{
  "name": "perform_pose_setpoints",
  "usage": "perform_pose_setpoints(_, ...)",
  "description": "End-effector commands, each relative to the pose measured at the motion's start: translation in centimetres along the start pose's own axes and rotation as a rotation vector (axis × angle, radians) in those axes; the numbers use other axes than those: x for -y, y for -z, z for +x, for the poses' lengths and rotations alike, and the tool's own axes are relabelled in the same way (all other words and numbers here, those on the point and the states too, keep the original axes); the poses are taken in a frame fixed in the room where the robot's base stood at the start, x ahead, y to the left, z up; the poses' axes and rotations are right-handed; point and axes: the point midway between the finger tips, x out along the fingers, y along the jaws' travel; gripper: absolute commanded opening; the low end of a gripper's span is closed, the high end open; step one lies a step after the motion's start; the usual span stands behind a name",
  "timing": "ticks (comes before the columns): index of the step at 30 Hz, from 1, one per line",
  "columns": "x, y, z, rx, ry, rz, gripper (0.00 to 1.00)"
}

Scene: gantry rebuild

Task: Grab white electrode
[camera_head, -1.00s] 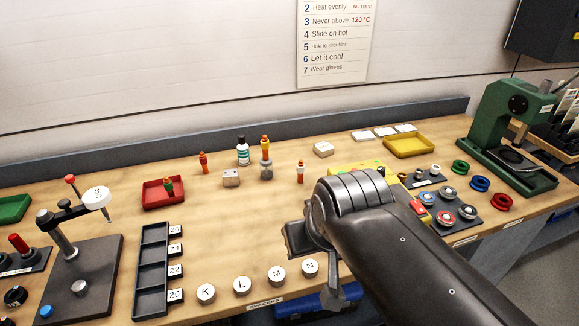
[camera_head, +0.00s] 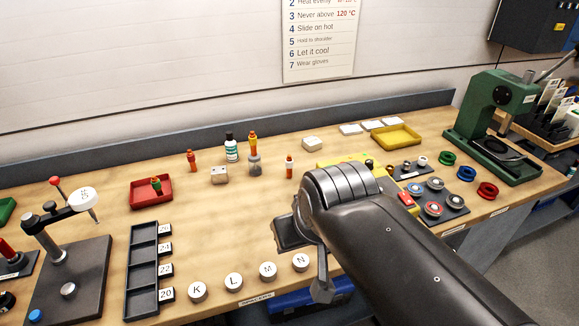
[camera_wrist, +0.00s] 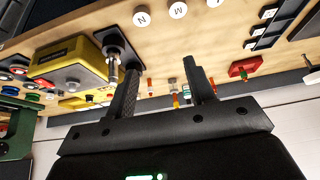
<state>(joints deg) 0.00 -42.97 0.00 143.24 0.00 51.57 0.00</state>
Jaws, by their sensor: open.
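What looks like the white electrode, a small orange-topped piece with a white part (camera_head: 289,166), stands upright on the wooden bench left of my arm. In the wrist view it appears to be the small orange and white piece (camera_wrist: 149,86) beyond and between my fingers. My gripper (camera_wrist: 163,66) is open and empty, its fingers apart from the piece. In the head view my arm hides most of the gripper.
A yellow device (camera_wrist: 65,62) and a dark plate with a metal post (camera_wrist: 113,68) lie close to my fingers. Lettered spacers (camera_head: 233,281) line the front edge. Bench left of the electrode is fairly clear.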

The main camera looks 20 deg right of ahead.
Motion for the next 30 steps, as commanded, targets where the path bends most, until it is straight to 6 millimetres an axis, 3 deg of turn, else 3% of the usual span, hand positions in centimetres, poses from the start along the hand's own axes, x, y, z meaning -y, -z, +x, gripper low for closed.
perform_pose_setpoints(5, -0.1, 0.6, 0.0, 0.002, 0.0, -0.003, 0.49)
perform_pose_setpoints(8, -0.2, 2.2, 0.2, 0.011, 0.001, -0.009, 0.49)
perform_pose_setpoints(14, -1.0, 8.0, 1.6, 0.034, 0.007, -0.037, 0.49)
perform_pose_setpoints(20, -2.4, 13.9, 4.3, 0.053, 0.016, -0.065, 0.49)
perform_pose_setpoints(30, -6.1, 22.7, 11.6, 0.081, 0.038, -0.108, 0.49)
